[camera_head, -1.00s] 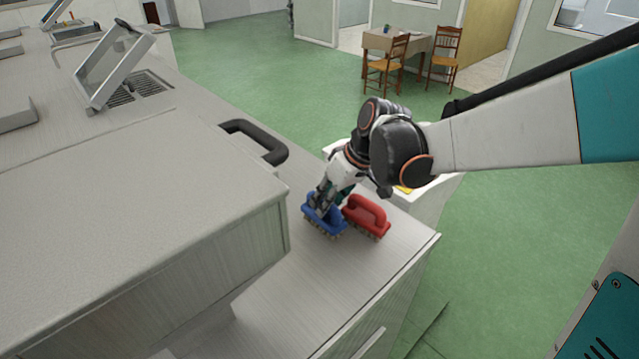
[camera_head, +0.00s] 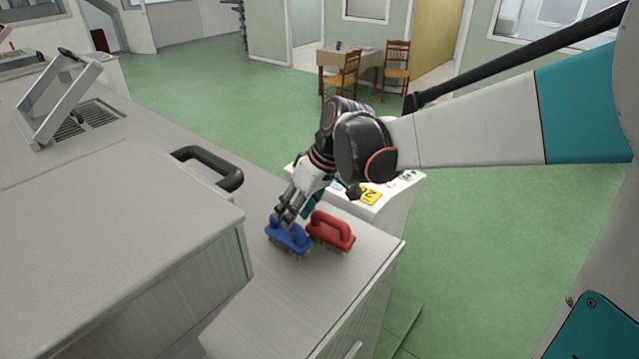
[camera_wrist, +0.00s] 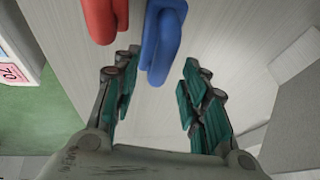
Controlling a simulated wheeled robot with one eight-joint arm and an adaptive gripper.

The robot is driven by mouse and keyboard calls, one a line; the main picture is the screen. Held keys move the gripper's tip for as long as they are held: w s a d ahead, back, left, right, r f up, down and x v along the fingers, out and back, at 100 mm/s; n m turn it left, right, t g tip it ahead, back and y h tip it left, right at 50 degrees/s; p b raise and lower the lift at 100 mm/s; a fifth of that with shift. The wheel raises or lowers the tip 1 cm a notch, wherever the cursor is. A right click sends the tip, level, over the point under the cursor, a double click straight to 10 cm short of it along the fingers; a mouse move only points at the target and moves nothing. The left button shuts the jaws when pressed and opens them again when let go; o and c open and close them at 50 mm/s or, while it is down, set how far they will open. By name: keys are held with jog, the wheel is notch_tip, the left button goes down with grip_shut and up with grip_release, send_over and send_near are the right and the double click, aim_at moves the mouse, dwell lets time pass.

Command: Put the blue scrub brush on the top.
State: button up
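The blue scrub brush (camera_head: 290,240) stands bristles down on the grey worktop (camera_head: 285,295). The red brush (camera_head: 332,231) stands close to its right. My gripper (camera_head: 284,214) is just above and behind the blue brush, partly covering its handle in the head view. In the wrist view, my gripper (camera_wrist: 158,80) is open, with its teal-padded fingers apart. There the blue brush's handle (camera_wrist: 162,40) lies ahead of the gap, nearer the left finger, and the red brush (camera_wrist: 105,18) is outside that finger. No grip on the blue brush shows.
A raised grey housing (camera_head: 110,215) with a flat top fills the left, with a black handle (camera_head: 210,165) at its far side. A white box with a yellow label (camera_head: 370,196) stands behind the brushes. The worktop in front of the brushes is clear.

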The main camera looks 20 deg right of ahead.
jog(key=s+v, duration=0.1)
jog(key=v, duration=0.7)
jog(key=s+d+f+m+t+h, duration=0.2)
jog(key=s+m, duration=0.1)
jog(key=s, duration=0.5)
jog(key=s+d+f+m+t+h, duration=0.2)
jog(key=s+d+m, duration=0.1)
jog(key=s, duration=0.5)
jog(key=shift+t, duration=0.3)
jog(key=shift+d+f, duration=0.1)
jog(key=shift+f, duration=0.2)
